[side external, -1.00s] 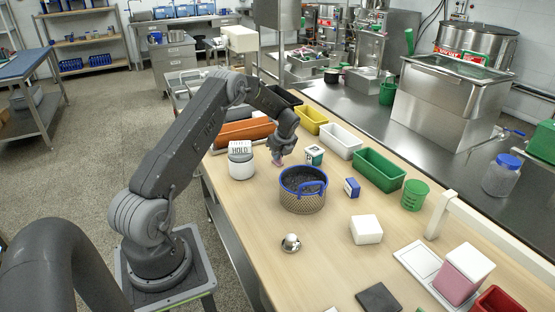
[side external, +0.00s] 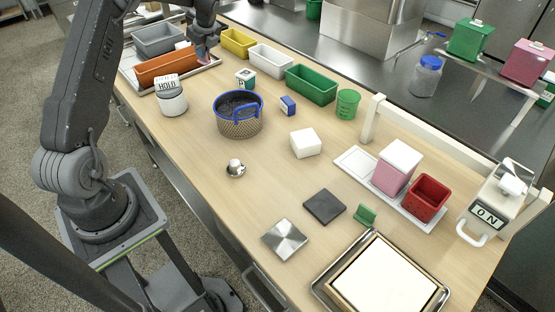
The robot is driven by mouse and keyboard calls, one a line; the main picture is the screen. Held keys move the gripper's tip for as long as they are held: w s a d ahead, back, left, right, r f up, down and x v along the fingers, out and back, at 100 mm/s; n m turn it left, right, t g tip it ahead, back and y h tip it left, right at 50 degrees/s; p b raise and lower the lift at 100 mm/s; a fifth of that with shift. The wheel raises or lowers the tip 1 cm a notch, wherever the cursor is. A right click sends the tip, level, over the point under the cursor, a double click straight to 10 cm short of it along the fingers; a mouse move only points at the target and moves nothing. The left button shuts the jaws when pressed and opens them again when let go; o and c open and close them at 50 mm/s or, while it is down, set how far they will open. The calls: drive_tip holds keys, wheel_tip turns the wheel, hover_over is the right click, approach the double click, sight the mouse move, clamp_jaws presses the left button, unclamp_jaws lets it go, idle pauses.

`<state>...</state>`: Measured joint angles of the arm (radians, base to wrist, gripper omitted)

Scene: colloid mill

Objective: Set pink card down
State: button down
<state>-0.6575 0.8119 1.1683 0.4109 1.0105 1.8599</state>
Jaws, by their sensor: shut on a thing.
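My gripper (side external: 205,45) is at the top of the side view, pointing down. It is shut on a small pink card (side external: 202,54), which shows only as a pinkish patch at the fingertips. The gripper is by the right end of the orange bin (side external: 167,68), left of the yellow bin (side external: 238,42). I cannot tell whether the card touches the surface below it. The fingers are small and partly dark against the arm.
A grey bin (side external: 158,40) stands behind the orange bin. A white jar with a HOLD sign (side external: 172,102), a small teal-and-white box (side external: 245,78) and a blue-rimmed basket (side external: 239,124) stand nearer.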

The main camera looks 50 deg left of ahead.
wheel_tip(320, 180, up, 4)
drive_tip(key=shift+f, duration=0.25)
drive_tip(key=shift+w+d+r, duration=0.15)
drive_tip(key=shift+d+r, duration=0.05)
drive_tip(key=shift+d, duration=0.4)
drive_tip(key=shift+m+t, duration=0.3)
drive_tip(key=shift+m, duration=0.5)
drive_tip(key=s+d, duration=0.1)
drive_tip(key=d, duration=0.8)
drive_tip(key=s+d, duration=0.1)
drive_tip(key=d, duration=0.8)
drive_tip(key=s+d, duration=0.1)
drive_tip(key=d, duration=0.9)
drive_tip(key=shift+s+r, duration=0.1)
drive_tip(key=shift+r, duration=0.15)
drive_tip(key=s+d, duration=0.6)
drive_tip(key=d, duration=0.2)
drive_tip(key=w+d+f, duration=0.1)
drive_tip(key=d+f, duration=0.2)
drive_tip(key=f, duration=0.1)
drive_tip(key=w+d+f, duration=0.1)
drive_tip(key=d+f, duration=0.3)
drive_tip(key=w+d+f, duration=0.1)
drive_tip(key=d+f, duration=0.3)
drive_tip(key=shift+f, duration=2.35)
